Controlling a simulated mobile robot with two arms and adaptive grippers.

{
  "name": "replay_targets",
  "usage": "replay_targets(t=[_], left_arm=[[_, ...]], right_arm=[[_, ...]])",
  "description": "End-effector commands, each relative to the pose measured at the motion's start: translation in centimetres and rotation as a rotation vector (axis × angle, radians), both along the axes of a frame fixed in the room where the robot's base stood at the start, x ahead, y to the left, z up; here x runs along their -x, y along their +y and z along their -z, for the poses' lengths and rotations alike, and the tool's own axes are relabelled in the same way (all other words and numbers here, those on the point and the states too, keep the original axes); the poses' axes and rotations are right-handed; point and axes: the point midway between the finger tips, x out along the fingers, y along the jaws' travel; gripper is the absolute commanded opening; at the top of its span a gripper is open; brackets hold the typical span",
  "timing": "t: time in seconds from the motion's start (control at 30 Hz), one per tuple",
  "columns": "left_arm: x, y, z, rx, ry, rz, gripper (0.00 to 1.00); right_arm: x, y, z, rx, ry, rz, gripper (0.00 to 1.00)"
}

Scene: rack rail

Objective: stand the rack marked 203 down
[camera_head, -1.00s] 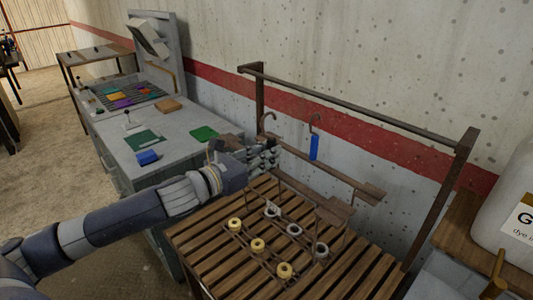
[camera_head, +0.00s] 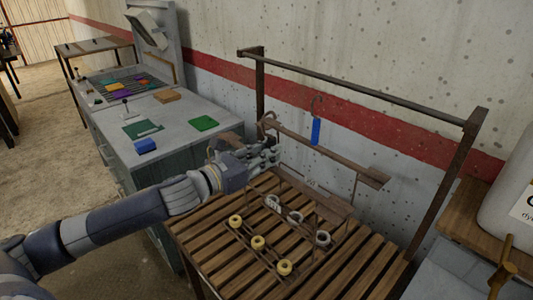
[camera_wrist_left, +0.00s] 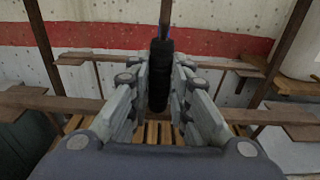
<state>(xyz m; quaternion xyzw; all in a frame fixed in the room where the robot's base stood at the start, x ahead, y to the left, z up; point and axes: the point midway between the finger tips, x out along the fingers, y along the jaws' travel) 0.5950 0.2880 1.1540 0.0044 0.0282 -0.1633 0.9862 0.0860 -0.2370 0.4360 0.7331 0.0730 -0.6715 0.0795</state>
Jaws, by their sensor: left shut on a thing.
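My left gripper (camera_head: 268,157) is shut on the dark upright grip (camera_wrist_left: 158,75) of a rack, and a curved hook shows just above the fingers. The wooden bar (camera_head: 330,201) of this rack runs to the right from below the gripper; the wrist view shows it on both sides of the fingers. A number on it is too small to read. Behind is a second rack bar (camera_head: 340,154) with a blue grip (camera_head: 316,131) and a hook. Wires run down toward yellow rings (camera_head: 258,242) and grey rings (camera_head: 295,217). Whether the held rack touches the table is unclear.
A slatted wooden table (camera_head: 215,255) lies below the racks, its front right part clear. A metal rail (camera_head: 365,92) on posts spans above its back edge. A grey cabinet (camera_head: 160,130) with coloured pieces stands left. A white container (camera_head: 510,185) stands right.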

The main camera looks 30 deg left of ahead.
Motion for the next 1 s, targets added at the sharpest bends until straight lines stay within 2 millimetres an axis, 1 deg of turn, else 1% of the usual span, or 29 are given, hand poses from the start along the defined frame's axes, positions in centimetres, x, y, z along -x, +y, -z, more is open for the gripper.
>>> replay_targets(t=[0.03,0.4,0.43,0.47,0.5,0.53,0.77,0.87,0.9,1.0], left_arm=[[-0.02,-0.02,-0.19,0.000,-0.005,0.001,0.00],[-0.02,-0.02,0.34,0.000,-0.005,0.001,0.00],[-0.02,-0.02,0.28,0.000,-0.005,0.001,0.23],[-0.02,-0.02,0.26,0.000,-0.005,0.001,0.30],[-0.01,-0.01,0.27,0.000,-0.005,0.001,0.39],[-0.02,-0.02,0.29,-0.001,-0.004,0.001,0.42],[0.00,-0.01,0.45,0.000,-0.002,0.000,0.42],[0.01,0.02,0.76,0.001,0.004,-0.001,0.62],[0.01,0.01,0.73,0.000,0.004,-0.001,0.71],[0.00,0.01,0.66,0.000,0.002,0.000,0.93]], right_arm=[[0.01,0.01,0.05,0.000,0.000,0.000,0.40],[-0.03,0.07,0.44,-0.001,-0.001,0.001,0.40],[-0.04,0.09,0.40,-0.001,-0.001,0.001,0.40],[-0.05,0.13,0.38,-0.001,-0.001,0.001,0.40],[-0.07,0.18,0.38,-0.002,-0.002,0.001,0.40],[-0.07,0.21,0.38,-0.002,-0.002,0.001,0.40],[-0.10,0.44,0.38,-0.006,-0.002,0.002,0.40],[-0.14,0.45,0.41,-0.006,-0.003,0.001,0.40],[-0.15,0.45,0.41,-0.006,-0.003,0.001,0.40],[-0.21,0.45,0.40,-0.005,-0.004,0.002,0.40]])
